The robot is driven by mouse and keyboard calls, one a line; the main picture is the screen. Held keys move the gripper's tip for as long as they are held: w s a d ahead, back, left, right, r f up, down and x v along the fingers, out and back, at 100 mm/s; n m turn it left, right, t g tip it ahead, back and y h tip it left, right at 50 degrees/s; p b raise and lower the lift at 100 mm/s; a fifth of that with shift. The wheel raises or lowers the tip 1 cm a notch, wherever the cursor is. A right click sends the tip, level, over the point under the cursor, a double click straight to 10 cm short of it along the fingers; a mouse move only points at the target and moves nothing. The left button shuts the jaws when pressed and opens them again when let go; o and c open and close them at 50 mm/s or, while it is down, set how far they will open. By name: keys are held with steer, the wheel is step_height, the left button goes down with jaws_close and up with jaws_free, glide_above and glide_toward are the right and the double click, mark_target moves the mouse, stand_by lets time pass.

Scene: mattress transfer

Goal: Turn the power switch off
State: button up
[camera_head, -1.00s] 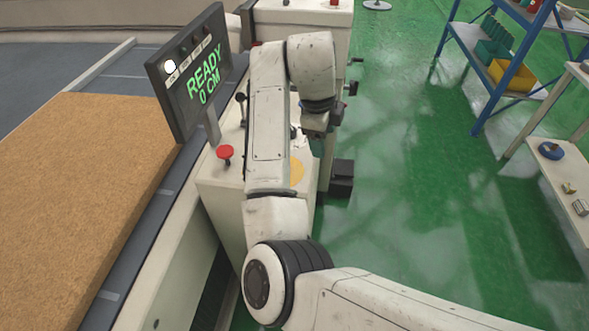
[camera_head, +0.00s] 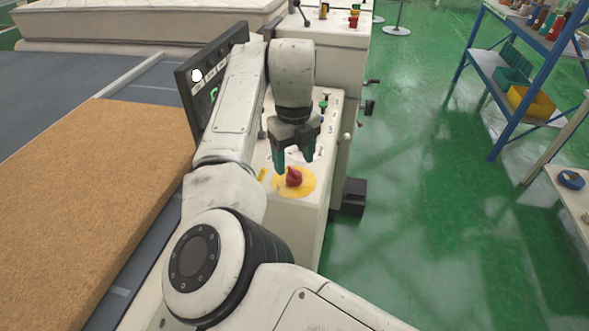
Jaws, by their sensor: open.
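The power switch appears to be the red knob (camera_head: 293,177) on a round yellow plate (camera_head: 308,187), on top of the white control console (camera_head: 310,216). My gripper (camera_head: 294,165) is open and points down, its dark fingertips just above the red knob. I cannot tell whether the fingers touch it.
A tan mattress slab (camera_head: 90,190) lies on the conveyor at left. A white mattress (camera_head: 130,20) is at the back. A blue shelf (camera_head: 500,130) with bins stands at right.

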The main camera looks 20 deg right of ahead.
mark_target(294, 171)
steer(key=shift+f, duration=2.25)
steer(key=c, duration=1.1)
